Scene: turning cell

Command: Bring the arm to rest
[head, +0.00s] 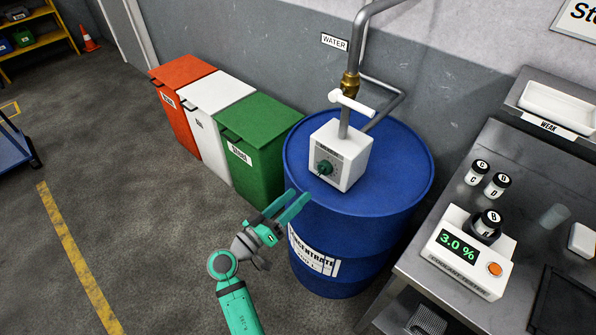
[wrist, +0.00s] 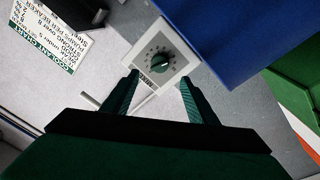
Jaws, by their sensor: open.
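My green-teal arm reaches up from the bottom of the head view. My gripper (head: 297,197) is open and empty, in front of the blue concentrate drum (head: 340,225), near its left top edge. In the wrist view my gripper (wrist: 158,80) has its two fingers apart with nothing held between them. A white dial box (head: 340,153) with a green knob (head: 325,167) stands on the drum lid. In the wrist view the knob (wrist: 159,62) appears beyond and between the fingertips. I cannot tell whether a finger touches the drum.
Red (head: 182,105), white (head: 213,122) and green (head: 262,147) bins line the wall left of the drum. A metal bench (head: 410,265) at right holds a coolant tester (head: 466,255) reading 3.0 % and several small containers. Open floor lies left of my arm.

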